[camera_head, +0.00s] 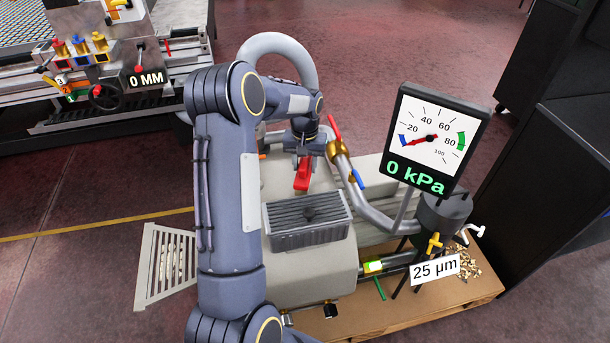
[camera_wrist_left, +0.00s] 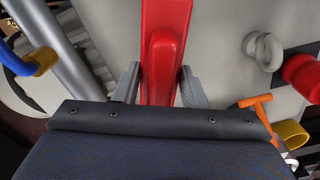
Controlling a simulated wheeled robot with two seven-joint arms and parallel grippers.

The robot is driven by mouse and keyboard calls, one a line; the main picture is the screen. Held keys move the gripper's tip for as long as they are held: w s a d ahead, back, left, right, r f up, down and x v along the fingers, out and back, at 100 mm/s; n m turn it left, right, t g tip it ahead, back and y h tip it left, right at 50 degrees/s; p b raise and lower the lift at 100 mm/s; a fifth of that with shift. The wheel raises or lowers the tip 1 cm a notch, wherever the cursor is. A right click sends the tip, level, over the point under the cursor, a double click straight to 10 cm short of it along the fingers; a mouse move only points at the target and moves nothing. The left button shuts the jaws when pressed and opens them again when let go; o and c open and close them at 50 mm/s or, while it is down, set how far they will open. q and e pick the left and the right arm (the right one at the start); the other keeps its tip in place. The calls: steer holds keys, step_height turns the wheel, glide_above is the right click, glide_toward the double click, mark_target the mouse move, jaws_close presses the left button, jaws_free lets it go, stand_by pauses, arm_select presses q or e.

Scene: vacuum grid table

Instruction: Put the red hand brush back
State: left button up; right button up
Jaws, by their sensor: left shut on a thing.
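The red hand brush (camera_head: 303,173) hangs below my left gripper (camera_head: 304,154), above the pale rounded machine body, in the head view. In the left wrist view the red brush (camera_wrist_left: 162,45) runs up from between the two grey fingers of the left gripper (camera_wrist_left: 160,88), which is shut on it. Its bristles cannot be made out, and I cannot tell whether it touches the surface below. My right gripper is not in view.
A grey ribbed box (camera_head: 308,222) sits on the machine just in front of the brush. A pipe with a brass valve (camera_head: 341,150) and red lever stands close right. A gauge panel (camera_head: 432,138) rises further right. A slatted grate (camera_head: 166,266) lies left.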

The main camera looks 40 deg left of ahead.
arm_select(q)
step_height(320, 180, down, 4)
steer(key=shift+r, duration=0.1)
steer(key=o, duration=0.9)
step_height(320, 180, up, 12)
steer(key=shift+f+p, duration=0.15)
steer(key=shift+p, duration=0.4)
steer(key=s+d+r+m+t, duration=0.1)
steer(key=s+d+r+t, duration=0.1)
steer(key=s+d+r, duration=0.4)
steer(key=s+d+m+t+h, duration=0.1)
steer(key=s+d, duration=0.4)
steer(key=s, duration=0.2)
steer(key=s+d+r+m+t+h, duration=0.1)
steer(key=s+d, duration=0.4)
steer(key=s, duration=0.2)
steer(key=s+d+r+m+t+h, duration=0.1)
steer(key=s+d, duration=0.5)
steer(key=s, duration=0.1)
steer(key=shift+r+t+h, duration=0.1)
steer(key=shift+t+h, duration=0.2)
steer(key=shift+h, duration=0.1)
